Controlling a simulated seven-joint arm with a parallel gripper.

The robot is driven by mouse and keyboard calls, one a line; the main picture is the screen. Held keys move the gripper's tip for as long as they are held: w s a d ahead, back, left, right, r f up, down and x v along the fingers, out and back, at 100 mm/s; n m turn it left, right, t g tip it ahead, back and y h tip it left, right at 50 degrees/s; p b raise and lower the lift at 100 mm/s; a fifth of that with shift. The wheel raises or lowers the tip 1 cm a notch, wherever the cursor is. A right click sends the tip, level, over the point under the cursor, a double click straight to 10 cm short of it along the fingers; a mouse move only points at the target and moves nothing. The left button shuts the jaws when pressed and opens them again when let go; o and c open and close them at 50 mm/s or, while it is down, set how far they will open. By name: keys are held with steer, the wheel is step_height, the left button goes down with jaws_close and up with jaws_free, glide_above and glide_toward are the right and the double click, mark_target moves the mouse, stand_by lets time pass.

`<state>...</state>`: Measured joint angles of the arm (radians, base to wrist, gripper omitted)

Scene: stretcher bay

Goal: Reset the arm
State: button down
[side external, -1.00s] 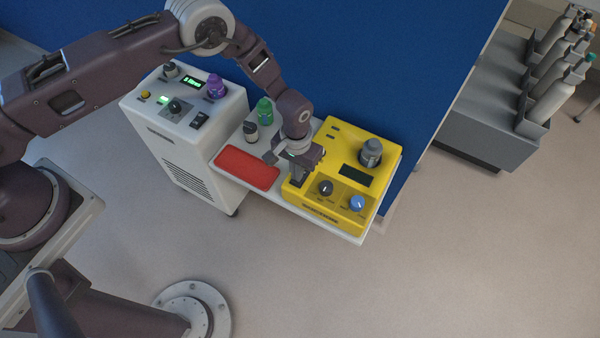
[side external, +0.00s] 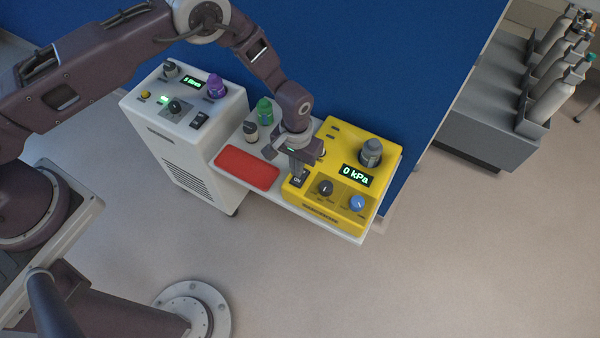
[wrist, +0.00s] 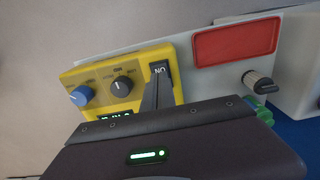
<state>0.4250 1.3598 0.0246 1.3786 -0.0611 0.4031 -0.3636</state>
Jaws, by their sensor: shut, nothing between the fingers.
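My gripper (side external: 296,174) is shut and empty, with its fingertips at the black rocker switch on the yellow unit (side external: 336,207). In the wrist view the fingers (wrist: 156,90) reach to the switch (wrist: 159,68), which is marked ON; I cannot tell whether they touch it. The unit's display (side external: 356,176) is lit and reads 0 kPa. A black knob (side external: 325,188) and a blue knob (side external: 357,203) sit on its front part. A grey-capped bottle-like part (side external: 371,152) stands at its back.
A red pad (side external: 247,170) lies left of the unit on the white shelf. A green bottle (side external: 265,112) and a dark-capped vial (side external: 250,132) stand behind it. Grey cylinders (side external: 555,80) stand at right.

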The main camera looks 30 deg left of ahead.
steer(key=shift+r, duration=1.95)
steer(key=shift+r, duration=0.1)
steer(key=s+a+r+t, duration=0.1)
steer(key=a+r, duration=0.2)
steer(key=r, duration=0.7)
steer(key=s+a+r+t, duration=0.1)
steer(key=a+r, duration=0.2)
steer(key=r, duration=0.7)
steer(key=s+a+r, duration=0.1)
steer(key=a+r, duration=0.2)
steer(key=r, duration=0.8)
steer(key=s+a+r+t, duration=0.2)
steer(key=s+a+r, duration=0.3)
steer(key=s+r, duration=0.3)
steer(key=s+a, duration=0.2)
steer(key=s, duration=0.5)
steer(key=s+a+r+t, duration=0.1)
steer(key=s+a, duration=0.1)
steer(key=s, duration=0.5)
steer(key=shift+s+r+t, duration=0.15)
steer(key=shift+s+t, duration=0.1)
steer(key=shift+t, duration=0.05)
